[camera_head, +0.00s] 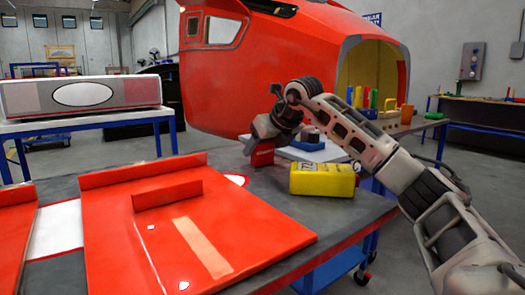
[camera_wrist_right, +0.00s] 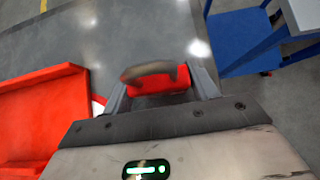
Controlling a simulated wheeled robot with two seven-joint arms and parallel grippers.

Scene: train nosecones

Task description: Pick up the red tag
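The red tag (camera_head: 262,157) is a small red block at the far edge of the grey table, below my right gripper. In the right wrist view the red tag (camera_wrist_right: 160,80) lies between the two fingers of my right gripper (camera_wrist_right: 160,88) and fills nearly the whole gap. A blurred dark brown piece sits along its upper edge. The fingers stand apart at the tag's two ends; whether they press on it or only flank it is not clear. Whether the tag touches the table is also unclear. My left gripper is out of view.
A yellow container (camera_head: 322,180) lies on the table just right of my right gripper. A large red panel with raised edges (camera_head: 120,225) covers the table's front left. A blue cart (camera_wrist_right: 245,40) stands beyond the table. A big red nosecone (camera_head: 290,60) stands behind.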

